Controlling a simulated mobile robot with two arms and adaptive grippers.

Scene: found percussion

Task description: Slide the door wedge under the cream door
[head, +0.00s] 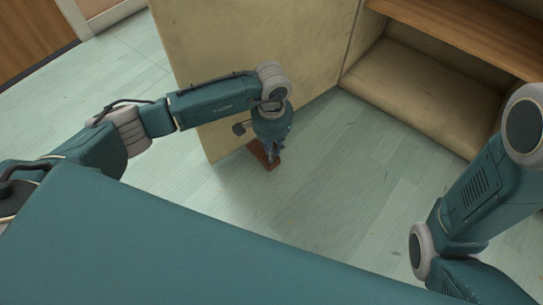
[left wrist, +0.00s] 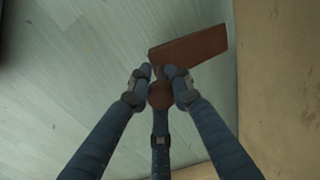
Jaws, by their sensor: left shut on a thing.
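The door wedge (head: 261,152) is a flat reddish-brown piece low at the foot of the cream door (head: 213,75). In the left wrist view the wedge (left wrist: 196,47) lies just beyond my fingertips, with a narrow strip of floor between its right end and the door (left wrist: 280,80). My left gripper (head: 273,158) points down and is shut on the wedge. In the left wrist view its fingers (left wrist: 160,74) close around a rounded reddish-brown part. The fingers hide some of the wedge. My right gripper is out of view; only its arm shows at the right.
A brown panel with a light frame is at the top left.

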